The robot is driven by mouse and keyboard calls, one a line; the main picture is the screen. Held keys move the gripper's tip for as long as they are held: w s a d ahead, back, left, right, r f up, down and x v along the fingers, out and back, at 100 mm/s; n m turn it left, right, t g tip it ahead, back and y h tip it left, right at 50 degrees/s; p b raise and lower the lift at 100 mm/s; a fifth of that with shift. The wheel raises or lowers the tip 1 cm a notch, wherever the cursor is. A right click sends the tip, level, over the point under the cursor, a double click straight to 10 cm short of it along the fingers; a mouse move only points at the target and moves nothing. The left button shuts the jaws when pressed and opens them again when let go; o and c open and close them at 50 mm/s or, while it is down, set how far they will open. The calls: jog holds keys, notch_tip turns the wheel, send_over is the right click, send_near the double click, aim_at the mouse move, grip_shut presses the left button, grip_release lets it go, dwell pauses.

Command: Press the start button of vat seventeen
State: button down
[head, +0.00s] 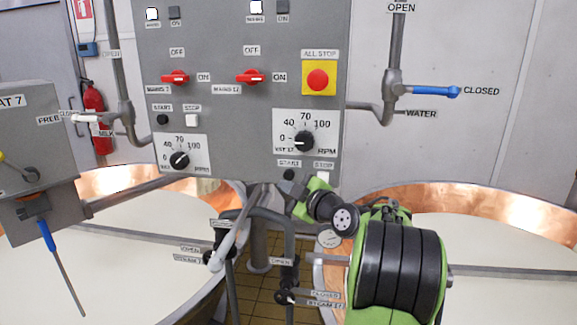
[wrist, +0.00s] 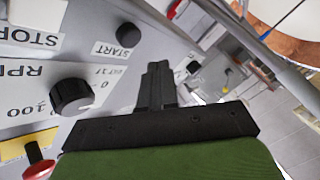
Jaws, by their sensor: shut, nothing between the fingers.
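The start button of the right column (head: 289,175) is a small black round button at the panel's lower edge, under a dial whose label seems to read VAT 17. It also shows in the wrist view (wrist: 130,33) beside its START label. A white stop button (head: 323,178) is to its right. My gripper (head: 284,194) is just below the start button in the head view. In the wrist view my gripper (wrist: 157,68) has its fingers together, empty, with the tips apart from the button in the picture. Whether they touch the panel I cannot tell.
The grey panel (head: 225,50) also has a left start button (head: 162,119), red switches, and a red all-stop button (head: 318,79) on yellow. The right speed dial (head: 304,141) is close above. Pipes and valve handles (head: 288,296) stand below, between copper-rimmed vats.

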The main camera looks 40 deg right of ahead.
aim_at(291, 179)
jog(key=shift+w+d, duration=0.8)
jog(key=shift+d, duration=0.15)
dwell(1.3)
jog(key=shift+w+d, duration=0.2)
jog(key=shift+d, duration=0.15)
jog(key=shift+w+d+r, duration=0.1)
jog(key=shift+w+d, duration=0.2)
jog(key=shift+d, duration=0.1)
dwell(0.7)
jog(key=s+a+b, duration=0.1)
jog(key=b, duration=0.1)
jog(key=shift+a+b, duration=0.25)
jog(key=shift+b, duration=0.05)
dwell(0.4)
